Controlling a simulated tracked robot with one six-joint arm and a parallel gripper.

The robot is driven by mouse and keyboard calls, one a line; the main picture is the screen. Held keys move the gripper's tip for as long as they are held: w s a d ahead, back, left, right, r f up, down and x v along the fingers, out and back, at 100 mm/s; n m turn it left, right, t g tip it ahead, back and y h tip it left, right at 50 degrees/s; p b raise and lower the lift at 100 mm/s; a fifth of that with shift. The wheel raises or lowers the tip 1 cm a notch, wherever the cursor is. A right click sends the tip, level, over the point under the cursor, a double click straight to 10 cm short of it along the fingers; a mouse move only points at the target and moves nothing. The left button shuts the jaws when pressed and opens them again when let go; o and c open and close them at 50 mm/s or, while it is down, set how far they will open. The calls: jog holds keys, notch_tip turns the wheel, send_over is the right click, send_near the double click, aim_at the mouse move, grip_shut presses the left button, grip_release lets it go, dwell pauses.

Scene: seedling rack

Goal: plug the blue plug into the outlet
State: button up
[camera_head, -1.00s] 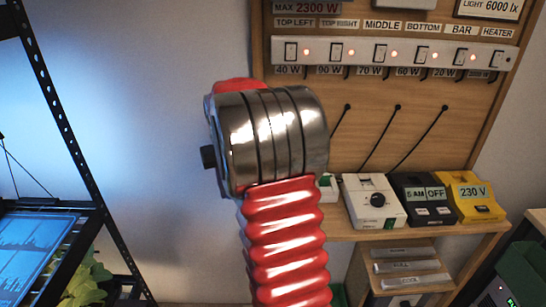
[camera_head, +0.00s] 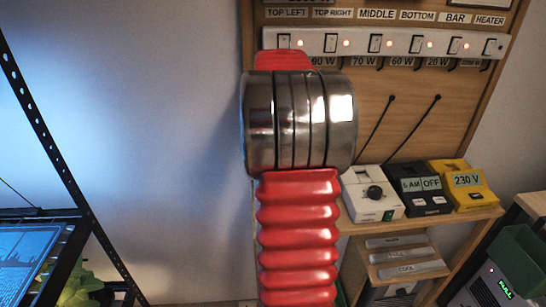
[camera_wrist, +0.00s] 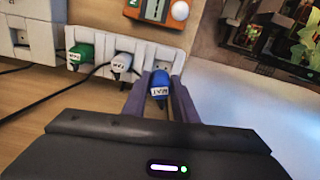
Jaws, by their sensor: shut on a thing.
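In the wrist view, the blue plug (camera_wrist: 159,89), with a white label, is held between the two fingers of my gripper (camera_wrist: 161,80). The white outlet strip (camera_wrist: 95,38) lies just beyond the fingertips. A socket (camera_wrist: 162,66) at its near right end shows directly ahead of the blue plug. I cannot tell whether the plug's front touches the strip; its pins are hidden. A green plug (camera_wrist: 80,55) and a white plug (camera_wrist: 121,64) sit in the strip to the left. In the head view, my arm hides the gripper and plug.
An orange-red box (camera_wrist: 160,10) with a white knob is above the strip. Dark cables run left. In the head view, a switch bar (camera_head: 330,42) is on the wooden board, with a white box (camera_head: 368,200), dark timer (camera_head: 418,187) and yellow box (camera_head: 466,183) on the shelf.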

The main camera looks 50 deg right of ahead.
jog(key=shift+f, duration=0.2)
jog(key=shift+a+f, duration=0.1)
jog(key=shift+f, duration=3.2)
jog(key=o, duration=0.8)
jog(key=shift+o, duration=1.7)
jog(key=shift+r, duration=0.5)
notch_tip(320, 180, up, 8)
jog(key=shift+r, duration=0.1)
